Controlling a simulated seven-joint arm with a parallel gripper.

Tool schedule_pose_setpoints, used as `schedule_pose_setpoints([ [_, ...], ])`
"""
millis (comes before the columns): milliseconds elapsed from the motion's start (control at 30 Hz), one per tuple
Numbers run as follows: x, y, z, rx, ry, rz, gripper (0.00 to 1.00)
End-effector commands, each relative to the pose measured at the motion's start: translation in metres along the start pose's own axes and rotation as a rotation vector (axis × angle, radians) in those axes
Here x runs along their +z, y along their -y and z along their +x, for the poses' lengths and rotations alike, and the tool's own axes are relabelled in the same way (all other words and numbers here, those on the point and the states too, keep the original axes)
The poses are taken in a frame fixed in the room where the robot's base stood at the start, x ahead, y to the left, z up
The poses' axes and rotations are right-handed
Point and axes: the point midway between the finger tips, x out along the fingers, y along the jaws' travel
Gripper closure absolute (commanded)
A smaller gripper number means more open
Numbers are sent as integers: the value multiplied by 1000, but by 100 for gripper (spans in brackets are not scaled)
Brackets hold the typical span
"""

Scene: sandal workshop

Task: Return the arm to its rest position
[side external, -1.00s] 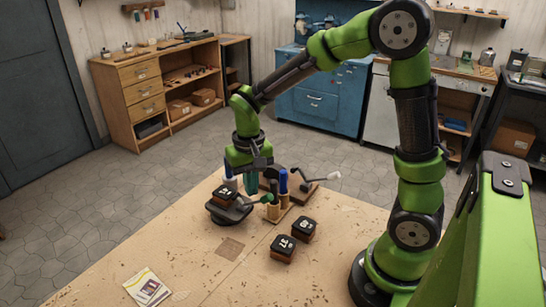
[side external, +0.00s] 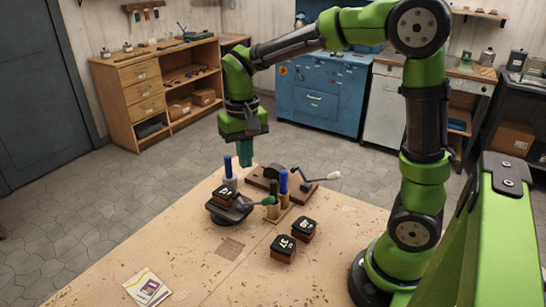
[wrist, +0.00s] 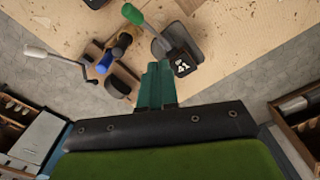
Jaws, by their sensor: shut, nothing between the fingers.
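My gripper (side external: 244,158) hangs pointing down above the far part of the table, its teal fingers together and empty. In the wrist view the shut fingers (wrist: 157,85) show at the middle, with the table below them. My arm is raised and bent over the table, and nothing touches the fingers in the side view.
On the wooden table (side external: 190,255) below stand a black device with a numbered block (side external: 226,193) on it, blue-topped tools (side external: 283,182), a lever device (side external: 318,181) and two more numbered blocks (side external: 283,248). A leaflet (side external: 147,288) lies at the front left.

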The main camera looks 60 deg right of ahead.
Motion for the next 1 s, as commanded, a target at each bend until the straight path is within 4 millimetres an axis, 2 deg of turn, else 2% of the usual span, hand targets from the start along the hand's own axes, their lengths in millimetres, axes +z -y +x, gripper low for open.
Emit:
schedule_pose_setpoints([
  [267, -1, 0, 0, -1, -5, -8, 100],
  [367, 3, 1, 8, -18, -10, -40, 100],
  [567, 40, -6, -8, -145, -119, -108, 100],
  [800, 94, -21, -33, -317, -325, -160, 100],
  [1000, 121, -32, -44, -402, -446, -164, 100],
])
